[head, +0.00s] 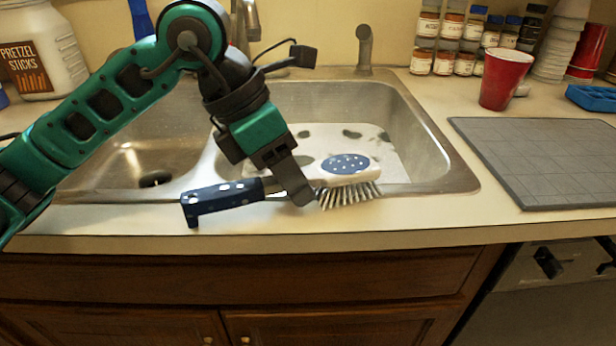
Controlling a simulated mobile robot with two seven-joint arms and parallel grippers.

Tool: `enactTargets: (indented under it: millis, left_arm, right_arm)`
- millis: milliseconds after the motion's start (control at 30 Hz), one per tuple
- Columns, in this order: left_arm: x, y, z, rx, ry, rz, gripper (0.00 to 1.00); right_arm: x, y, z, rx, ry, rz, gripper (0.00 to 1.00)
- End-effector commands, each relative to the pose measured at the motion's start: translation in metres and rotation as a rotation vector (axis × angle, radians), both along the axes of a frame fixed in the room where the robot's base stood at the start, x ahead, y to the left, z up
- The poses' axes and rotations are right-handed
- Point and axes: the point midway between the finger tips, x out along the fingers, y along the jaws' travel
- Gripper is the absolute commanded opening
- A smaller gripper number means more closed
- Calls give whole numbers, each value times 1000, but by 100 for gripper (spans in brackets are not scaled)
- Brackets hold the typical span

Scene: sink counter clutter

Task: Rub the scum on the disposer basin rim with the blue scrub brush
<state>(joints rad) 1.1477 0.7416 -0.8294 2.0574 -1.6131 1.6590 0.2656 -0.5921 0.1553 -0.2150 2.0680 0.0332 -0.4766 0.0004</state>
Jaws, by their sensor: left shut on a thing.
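My left gripper (290,185) is shut on the blue scrub brush, around the neck between handle and head. The brush's dotted blue handle (222,198) points left over the front edge of the sink. Its white head with a blue dotted oval (348,166) points right, bristles down, over the right basin's front rim. I cannot tell whether the bristles touch the rim. The left basin (125,145) has a dark drain (155,179). My arm hides part of this basin and its rim. I cannot make out scum on its visible rim. My right gripper is not in view.
The right basin holds a white surface with dark patches (352,133). A grey mat (545,150), red cup (505,80) and spice jars (447,60) are on the right. A pretzel jar (40,55) stands at the back left. The faucet (245,20) is behind my arm.

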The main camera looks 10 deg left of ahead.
Motion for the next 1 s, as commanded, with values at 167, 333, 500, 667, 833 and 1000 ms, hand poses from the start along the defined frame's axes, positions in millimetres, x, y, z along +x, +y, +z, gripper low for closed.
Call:
enactTargets:
  millis: [167, 333, 500, 667, 833, 1000]
  left_arm:
    - [-2, 7, 0, 0, -2, 0, 0]
    - [-4, 15, -2, 0, -1, 1, 0]
    - [-8, 30, -3, 0, -2, 2, 0]
    - [-11, 38, -3, 0, 0, -1, 0]
    - [-13, 43, -4, 2, 1, 1, 0]
    - [-17, 58, -4, 4, 2, 3, 0]
  right_arm:
    - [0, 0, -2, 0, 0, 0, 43]
    - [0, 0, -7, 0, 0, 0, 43]
    - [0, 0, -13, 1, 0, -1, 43]
    - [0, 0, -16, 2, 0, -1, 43]
    - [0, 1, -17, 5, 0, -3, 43]
    - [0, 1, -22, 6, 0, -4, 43]
